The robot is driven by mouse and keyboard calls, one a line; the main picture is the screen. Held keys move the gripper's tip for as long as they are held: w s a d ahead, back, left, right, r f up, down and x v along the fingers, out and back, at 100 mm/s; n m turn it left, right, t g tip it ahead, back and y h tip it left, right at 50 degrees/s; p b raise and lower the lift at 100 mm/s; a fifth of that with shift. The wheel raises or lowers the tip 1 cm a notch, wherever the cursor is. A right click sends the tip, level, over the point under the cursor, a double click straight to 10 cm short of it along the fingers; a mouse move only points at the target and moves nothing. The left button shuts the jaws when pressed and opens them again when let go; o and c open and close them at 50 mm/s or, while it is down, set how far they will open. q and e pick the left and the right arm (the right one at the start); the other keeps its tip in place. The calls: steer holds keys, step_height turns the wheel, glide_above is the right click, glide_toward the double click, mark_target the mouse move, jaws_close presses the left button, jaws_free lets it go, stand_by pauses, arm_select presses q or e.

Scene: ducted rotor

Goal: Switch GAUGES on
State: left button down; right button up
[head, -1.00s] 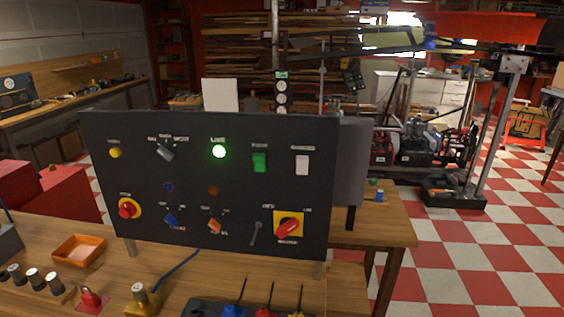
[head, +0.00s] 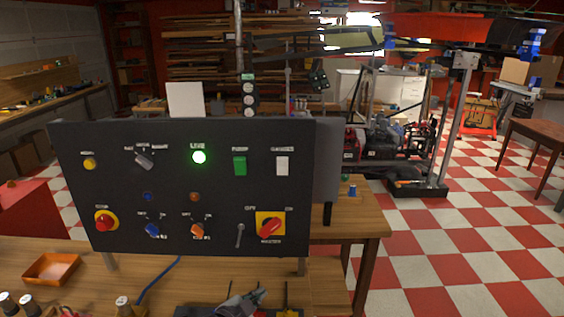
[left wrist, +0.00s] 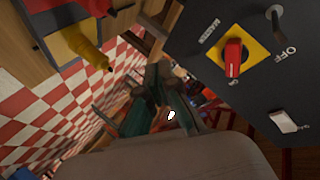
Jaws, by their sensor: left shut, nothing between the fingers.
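The GAUGES switch (head: 282,165) is a white rocker at the upper right of the black upright panel (head: 217,218). It also shows at the right of the left wrist view (left wrist: 289,121). I cannot tell from its tilt which way it is set. My left gripper (head: 262,294) is at the bottom of the head view, low in front of the panel and well below the switch. In the left wrist view its fingers (left wrist: 158,78) are together and empty, apart from the panel. My right gripper is not in view.
The red MASTER knob (head: 270,228) on its yellow plate is below the GAUGES switch. An orange tray (head: 51,269) is on the bench at left.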

mark_target(280, 170)
arm_select(q)
steer(key=w+d+r+m+h, duration=0.2)
steer(key=r+m, duration=0.1)
steer(key=r, duration=0.5)
steer(key=w+d+r+m+t+h, duration=0.1)
steer(key=r+m+h, duration=0.1)
steer(key=r, duration=0.6)
steer(key=w+d+r+m+h, duration=0.2)
steer(key=r+m, duration=0.3)
steer(key=r, duration=0.3)
steer(key=shift+w+d+t+h+p, duration=0.3)
steer(key=shift+w+p, duration=0.05)
steer(key=shift+w+r, duration=0.6)
steer(key=shift+w, duration=0.75)
steer(key=shift+w+r, duration=0.65)
steer(key=shift+w, duration=0.65)
steer(key=shift+w+r, duration=0.6)
steer(key=shift+w, duration=0.75)
steer(key=shift+w+r, duration=0.15)
steer(key=shift+w, duration=0.2)
steer(key=shift+w+r, duration=0.2)
steer(key=shift+w, duration=0.2)
steer(key=shift+s+f, duration=0.1)
